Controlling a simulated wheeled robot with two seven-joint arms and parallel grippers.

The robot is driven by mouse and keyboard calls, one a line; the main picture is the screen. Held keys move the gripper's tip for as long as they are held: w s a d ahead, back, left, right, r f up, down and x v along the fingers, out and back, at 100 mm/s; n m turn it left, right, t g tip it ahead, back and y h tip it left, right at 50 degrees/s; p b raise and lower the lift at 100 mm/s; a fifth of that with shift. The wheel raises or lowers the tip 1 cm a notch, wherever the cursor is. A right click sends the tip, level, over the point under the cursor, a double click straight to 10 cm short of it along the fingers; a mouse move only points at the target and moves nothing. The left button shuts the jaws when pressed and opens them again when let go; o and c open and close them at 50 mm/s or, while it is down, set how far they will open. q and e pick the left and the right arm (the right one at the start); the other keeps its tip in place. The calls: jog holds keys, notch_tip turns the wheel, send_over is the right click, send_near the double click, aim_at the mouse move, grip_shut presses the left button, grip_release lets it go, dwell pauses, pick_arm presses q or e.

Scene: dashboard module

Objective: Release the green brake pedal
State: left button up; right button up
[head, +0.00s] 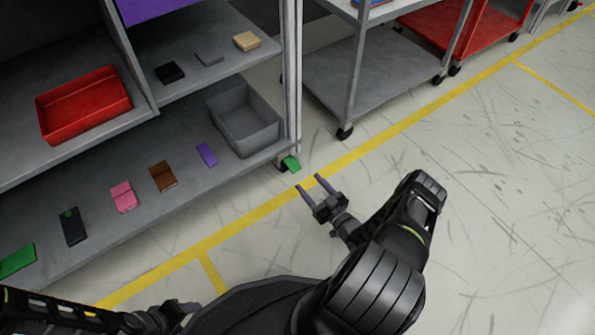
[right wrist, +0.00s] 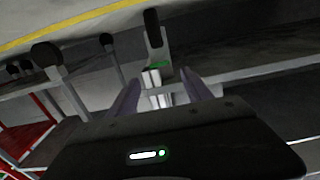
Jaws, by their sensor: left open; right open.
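The green brake pedal (head: 291,163) sits low at the caster under the front corner of the shelf rack. It also shows in the right wrist view (right wrist: 160,65), just beside the dark caster wheel (right wrist: 152,30) and between the lines of my fingers. My right gripper (head: 310,182) is open and empty, its fingers pointing at the pedal with a short gap left in the head view. In the right wrist view its two fingers (right wrist: 162,92) stand apart. My left gripper (head: 178,312) is at the bottom left, open, away from the pedal; its fingertips are hard to make out.
The shelf rack's post (head: 292,95) rises above the pedal. A grey bin (head: 243,125) and small coloured boxes stand on the lower shelf; a red bin (head: 84,105) is further left. A grey cart (head: 365,80) stands behind. The floor to the right is clear.

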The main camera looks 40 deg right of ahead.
aim_at(296, 168)
jog(key=w+b, duration=0.2)
jog(key=w, duration=0.5)
jog(key=shift+w+d+f+b, duration=0.1)
jog(key=shift+b, duration=0.2)
jog(key=shift+w, duration=0.3)
jog(key=shift+c, duration=0.5)
grip_shut()
